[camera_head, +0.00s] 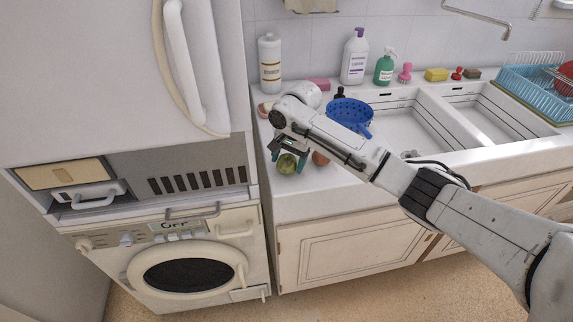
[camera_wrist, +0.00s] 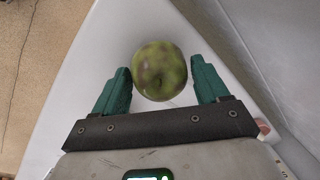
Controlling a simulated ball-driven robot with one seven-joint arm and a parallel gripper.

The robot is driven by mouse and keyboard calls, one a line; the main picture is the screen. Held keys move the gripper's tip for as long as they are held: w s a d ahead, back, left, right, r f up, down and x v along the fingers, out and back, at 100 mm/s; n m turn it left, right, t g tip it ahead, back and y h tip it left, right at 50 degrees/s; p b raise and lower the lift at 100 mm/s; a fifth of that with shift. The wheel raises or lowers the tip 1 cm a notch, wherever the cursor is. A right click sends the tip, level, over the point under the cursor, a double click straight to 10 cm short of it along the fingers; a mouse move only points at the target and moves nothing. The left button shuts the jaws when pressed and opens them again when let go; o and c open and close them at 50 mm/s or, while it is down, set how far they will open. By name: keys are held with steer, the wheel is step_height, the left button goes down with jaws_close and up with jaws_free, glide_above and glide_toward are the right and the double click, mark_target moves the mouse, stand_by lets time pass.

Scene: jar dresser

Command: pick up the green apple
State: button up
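The green apple (camera_head: 287,164) sits on the white counter near its left end, close to the front edge. My gripper (camera_head: 289,158) is over it, pointing down. In the wrist view the apple (camera_wrist: 160,70) lies between the two teal fingers of my gripper (camera_wrist: 160,88). The fingers are spread apart. The left finger is very near the apple's side, and a gap shows at the right finger. I cannot tell whether the left finger touches it.
A brownish round item (camera_head: 321,158) is just right of the apple, partly behind my arm. A blue colander (camera_head: 349,114) stands by the sink (camera_head: 412,128). A white bottle (camera_head: 270,63) and a pink sponge (camera_head: 319,84) are at the back. A fridge (camera_head: 120,70) borders the counter's left.

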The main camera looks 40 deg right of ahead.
mark_target(288, 156)
steer(key=c, duration=0.8)
steer(key=shift+c, duration=0.2)
steer(key=shift+r, duration=0.45)
step_height(288, 156, up, 3)
steer(key=shift+d+f+b, duration=0.1)
steer(key=shift+f+b, duration=0.1)
steer(key=shift+b, duration=0.3)
steer(key=s+d+r, duration=0.9)
steer(key=s, duration=0.1)
steer(key=shift+s+r+p, duration=0.25)
steer(key=shift+r+p, duration=0.05)
steer(key=shift+p, duration=0.05)
